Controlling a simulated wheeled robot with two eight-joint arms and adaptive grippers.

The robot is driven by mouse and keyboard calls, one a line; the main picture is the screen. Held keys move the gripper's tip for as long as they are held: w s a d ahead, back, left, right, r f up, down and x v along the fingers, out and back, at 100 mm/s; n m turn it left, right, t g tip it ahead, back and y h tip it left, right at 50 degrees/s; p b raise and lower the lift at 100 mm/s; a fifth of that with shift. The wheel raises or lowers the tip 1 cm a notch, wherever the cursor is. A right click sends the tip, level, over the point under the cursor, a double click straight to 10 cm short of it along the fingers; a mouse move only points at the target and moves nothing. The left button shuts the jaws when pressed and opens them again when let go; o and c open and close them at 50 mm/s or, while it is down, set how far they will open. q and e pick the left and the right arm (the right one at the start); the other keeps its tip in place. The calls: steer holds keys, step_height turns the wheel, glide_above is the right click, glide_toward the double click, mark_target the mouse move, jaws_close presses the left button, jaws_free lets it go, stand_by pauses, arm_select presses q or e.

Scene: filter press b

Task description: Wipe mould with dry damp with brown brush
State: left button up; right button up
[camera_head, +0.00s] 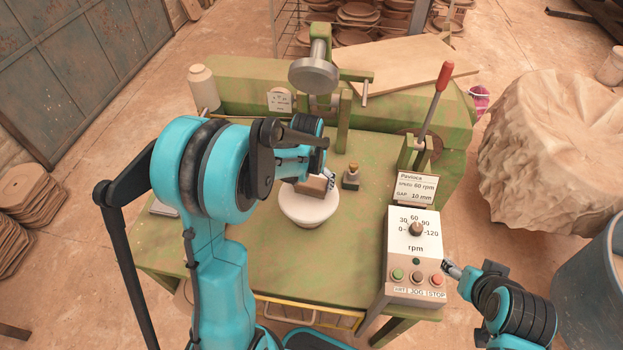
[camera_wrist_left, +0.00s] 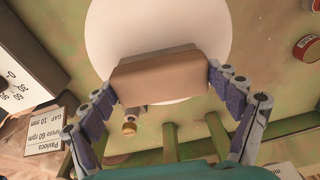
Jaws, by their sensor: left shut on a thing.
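The white round mould (camera_head: 308,210) sits on the green press table, left of the control box. It also shows as a pale disc in the left wrist view (camera_wrist_left: 160,22). The brown brush (camera_head: 312,187) looks like a plain brown block and lies across the mould's far part. In the left wrist view the brush (camera_wrist_left: 158,73) is between both fingers of my left gripper (camera_wrist_left: 160,84), which is shut on it. Whether the brush touches the mould I cannot tell. My right gripper (camera_head: 452,268) is beside the control box, away from the mould; its finger opening is unclear.
The control box (camera_head: 415,245) with dial and buttons stands right of the mould. A small brass-topped object (camera_head: 351,176) stands behind the mould. A red-knobbed lever (camera_head: 436,100) and a round metal press head (camera_head: 313,75) rise at the back. The table's front middle is clear.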

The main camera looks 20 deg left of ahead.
arm_select(q)
steer(key=shift+o, duration=0.2)
steer(key=shift+s+d+f, duration=0.1)
steer(key=shift+s+d, duration=0.2)
steer(key=shift+s, duration=0.65)
steer(key=shift+s+d+f, duration=0.1)
steer(key=shift+s+d, duration=0.15)
steer(key=shift+s, duration=0.7)
steer(key=shift+s+d+r, duration=0.1)
steer(key=shift+s+d, duration=0.05)
steer(key=shift+s, duration=0.45)
steer(key=shift+s+d+r, duration=0.1)
steer(key=shift+s+d, duration=0.05)
steer(key=shift+s, duration=0.45)
steer(key=shift+c, duration=0.2)
steer(key=shift+w+a+f+b, duration=0.1)
steer(key=shift+w+a+b, duration=0.15)
steer(key=shift+w, duration=0.45)
steer(key=shift+w+a+b, duration=0.15)
steer(key=shift+w+b, duration=0.15)
steer(key=shift+w, duration=0.4)
steer(key=shift+w+a, duration=0.25)
steer(key=shift+w, duration=0.75)
steer(key=shift+w+a, duration=0.25)
steer(key=shift+w, duration=0.7)
steer(key=shift+w+a+b, duration=0.25)
steer(key=shift+w, duration=0.55)
steer(key=shift+w+a+b, duration=0.2)
steer(key=shift+w, duration=0.55)
